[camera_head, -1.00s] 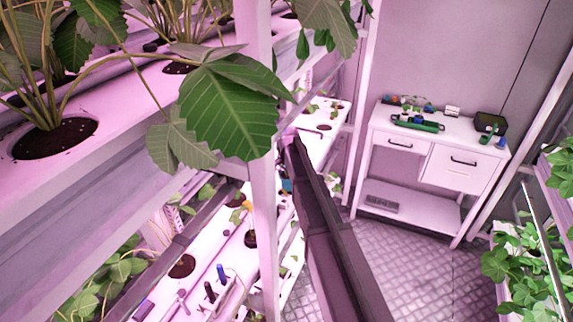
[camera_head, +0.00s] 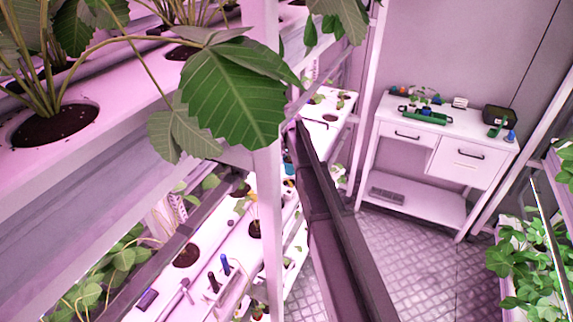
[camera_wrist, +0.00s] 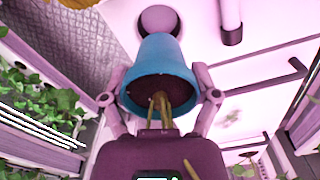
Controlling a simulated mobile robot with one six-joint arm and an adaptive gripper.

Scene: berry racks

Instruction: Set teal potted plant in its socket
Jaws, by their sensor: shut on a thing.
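A teal pot (camera_wrist: 160,58) is between the two fingers of my gripper (camera_wrist: 160,92) in the wrist view, and the fingers are shut on its sides. Dark soil and pale brown stems show at its wide end, which faces the camera. A round, dull grey-purple socket (camera_wrist: 160,18) in the white rack surface lies just beyond the pot's narrow end. The pot overlaps the socket's lower edge in the picture. I cannot tell how large the gap between them is. In the head view, my gripper is mostly hidden behind the rack post and leaves.
A white rack post (camera_head: 262,190) and a large leaf (camera_head: 235,100) stand close in front of the head camera. Several tools lie on the lower rack shelf. A white workbench (camera_head: 447,130) stands at the back right. Leafy plants (camera_head: 520,270) line the right side.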

